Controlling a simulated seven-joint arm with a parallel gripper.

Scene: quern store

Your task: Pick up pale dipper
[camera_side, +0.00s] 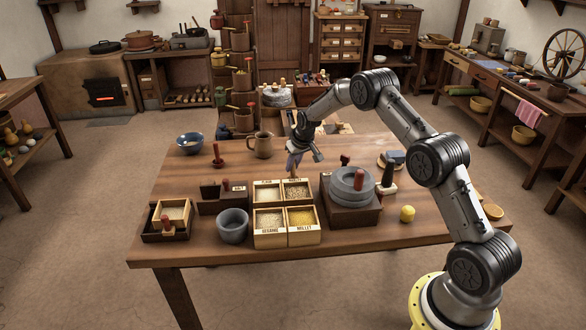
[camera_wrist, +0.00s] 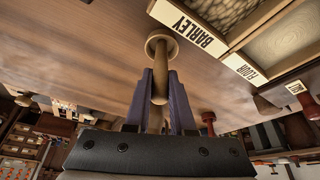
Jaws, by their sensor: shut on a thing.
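The pale dipper (camera_wrist: 161,48), light wood with a round end and a straight handle, is in the middle of the wrist view. My gripper (camera_wrist: 161,78) is shut on its handle, with one purple finger on each side. The round end points away from the gripper, close to the wooden table; I cannot tell whether it touches it.
The grain box (camera_side: 286,231) has a barley compartment near the dipper in the wrist view. The grey quern (camera_side: 352,187) stands right of it. A brown mug (camera_side: 261,146), a blue bowl (camera_side: 190,143) and a grey mortar (camera_side: 233,226) stand left. A yellow ball (camera_side: 407,213) lies right.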

